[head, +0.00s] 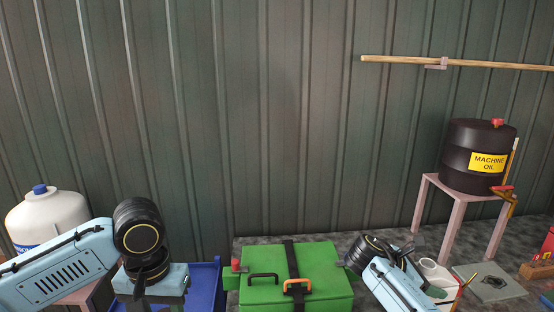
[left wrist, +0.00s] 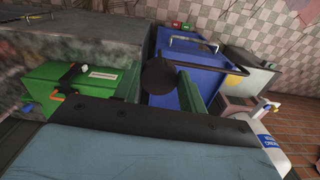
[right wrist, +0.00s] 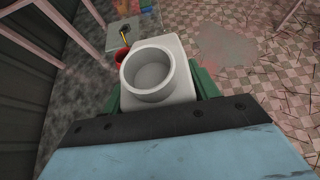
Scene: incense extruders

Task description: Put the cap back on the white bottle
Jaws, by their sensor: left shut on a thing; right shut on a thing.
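The white bottle (right wrist: 183,48) is in my right gripper (right wrist: 158,92), between its green fingers. In the right wrist view its wide round mouth is open and bare. The bottle also shows partly in the head view (head: 444,273), at the lower right beside my right gripper. The cap, a dark round disc (left wrist: 160,75), is in my left gripper (left wrist: 160,92), between its green fingers in the left wrist view. The cap is apart from the bottle.
A green toolbox (head: 325,272) stands between my arms. A blue box (head: 205,280) is left of it. A large white jug (head: 45,215) stands at the far left. A black oil drum (head: 465,150) rests on a pink stand (head: 458,203) at the right.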

